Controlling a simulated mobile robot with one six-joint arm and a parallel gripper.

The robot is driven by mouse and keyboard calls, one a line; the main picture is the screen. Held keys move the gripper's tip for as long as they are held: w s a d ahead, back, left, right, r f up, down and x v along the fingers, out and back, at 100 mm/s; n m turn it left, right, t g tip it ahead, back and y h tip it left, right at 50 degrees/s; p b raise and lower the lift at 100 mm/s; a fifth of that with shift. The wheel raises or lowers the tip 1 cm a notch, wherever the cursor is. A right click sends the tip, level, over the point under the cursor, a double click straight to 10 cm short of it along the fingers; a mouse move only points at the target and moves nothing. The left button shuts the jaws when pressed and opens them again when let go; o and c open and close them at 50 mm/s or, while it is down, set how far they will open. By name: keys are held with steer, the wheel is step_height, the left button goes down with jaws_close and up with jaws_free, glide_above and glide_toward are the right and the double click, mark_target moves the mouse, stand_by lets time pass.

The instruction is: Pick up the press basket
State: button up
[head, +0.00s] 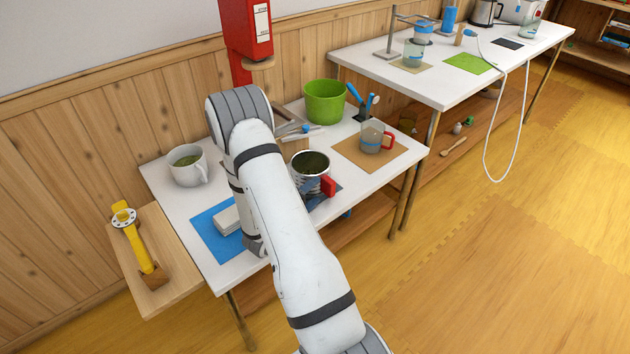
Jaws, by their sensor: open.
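The metal basket (310,163) with a dark green filling stands upright near the front middle of the near white table; I take it for the press basket. Its red handle (328,186) points toward the front right. My gripper (319,194) shows only in part, as blue, finger-like pieces beside the handle, open. My own arm hides the rest of it and the lower left of the basket. I cannot tell whether the fingers touch the handle.
A white mug (187,166) with green contents stands at left. A green bucket (325,102) stands behind, and a clear jug (374,137) sits on a brown mat at right. A blue mat (209,232) lies front left. A red machine (246,30) rises behind my arm.

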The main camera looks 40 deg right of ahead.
mark_target(324, 187)
steer(key=shift+w+d+f, duration=0.15)
steer(key=shift+d+f, duration=0.25)
steer(key=shift+f, duration=0.25)
steer(key=x, duration=0.6)
steer(key=shift+d, duration=0.3)
steer(key=shift+c, duration=0.2)
jaws_close()
